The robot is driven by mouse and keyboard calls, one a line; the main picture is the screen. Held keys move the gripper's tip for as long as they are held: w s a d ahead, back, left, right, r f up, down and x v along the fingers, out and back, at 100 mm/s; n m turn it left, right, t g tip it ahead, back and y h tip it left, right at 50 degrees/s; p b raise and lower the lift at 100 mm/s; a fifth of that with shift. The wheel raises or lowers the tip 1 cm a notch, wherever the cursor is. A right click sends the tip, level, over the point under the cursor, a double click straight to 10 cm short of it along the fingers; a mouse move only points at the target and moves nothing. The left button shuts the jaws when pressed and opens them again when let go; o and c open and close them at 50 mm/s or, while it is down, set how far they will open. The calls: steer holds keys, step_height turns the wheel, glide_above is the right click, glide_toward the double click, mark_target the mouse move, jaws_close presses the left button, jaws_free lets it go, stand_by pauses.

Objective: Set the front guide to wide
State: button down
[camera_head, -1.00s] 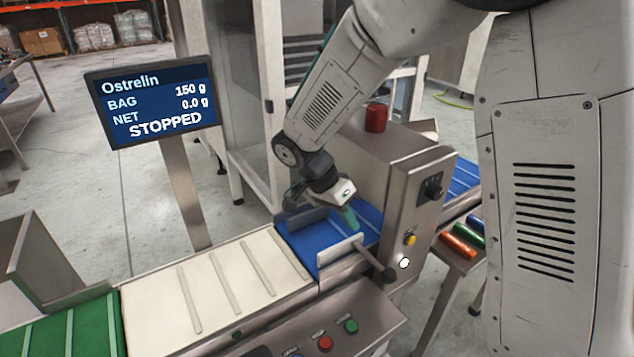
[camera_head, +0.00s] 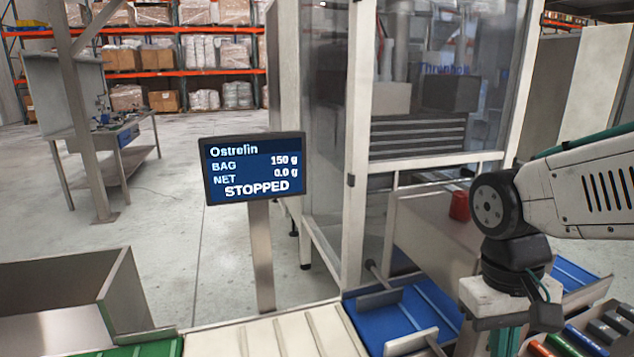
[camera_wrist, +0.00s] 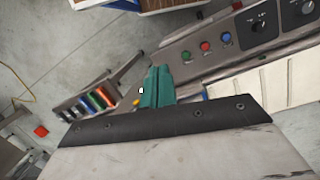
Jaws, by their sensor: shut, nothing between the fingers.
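The front guide (camera_head: 410,342) is a pale upright plate on the near side of the blue belt (camera_head: 400,310), partly cut off by the lower picture edge. The back guide (camera_head: 380,300) stands across the belt from it, with a rod behind. My gripper (camera_head: 505,343) points down to the right of the front guide, apart from it in the head view; its green fingertips reach the lower edge. In the wrist view its green fingers (camera_wrist: 157,72) are together and empty. The front guide's rod and knob are not visible in the head view, and I cannot make out the guide in the wrist view.
The display (camera_head: 254,170) reads STOPPED. A red cylinder (camera_head: 460,205) sits behind my wrist. Several coloured rolls (camera_wrist: 95,102) lie on a side tray. A cream belt (camera_head: 290,335) adjoins the blue one.

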steer(key=s+d+r+t+y, duration=0.1)
steer(key=s+r+t, duration=0.15)
steer(key=s, duration=0.35)
steer(key=w+a+f+m+g+h, duration=0.15)
steer(key=w+f+m, duration=0.25)
steer(key=w, duration=0.4)
steer(key=w+a+f+m+g+h, duration=0.1)
steer(key=w+f+m+h, duration=0.1)
steer(key=w+f+m, duration=0.5)
steer(key=w+a+f+m+g+h, duration=0.1)
steer(key=w+a+f+m+h, duration=0.1)
steer(key=w, duration=0.8)
steer(key=s+d+f+m, duration=0.1)
steer(key=s+d+f, duration=0.4)
steer(key=f, duration=0.5)
steer(key=shift+d, duration=0.85)
